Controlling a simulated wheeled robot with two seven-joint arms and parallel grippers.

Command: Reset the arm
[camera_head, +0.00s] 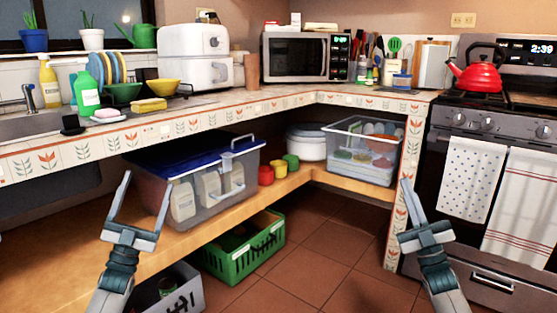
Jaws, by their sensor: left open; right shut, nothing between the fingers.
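My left gripper (141,208) comes in from the lower left with its two fingers spread apart and nothing between them. It shows in front of the wooden shelf and the clear bin with the blue lid. My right gripper (411,205) comes in from the lower right, in front of the corner post and the oven's left edge. Its fingers point up and it holds nothing. Both forearms rise from the bottom edge of the view, well apart from each other.
A clear lidded bin (205,207), colored cups (277,172) and another clear bin (362,172) sit on the low shelf. A green crate (262,256) stands on the floor. The tiled counter (190,129) runs above. The stove (490,125) with a red kettle (477,77) is at right.

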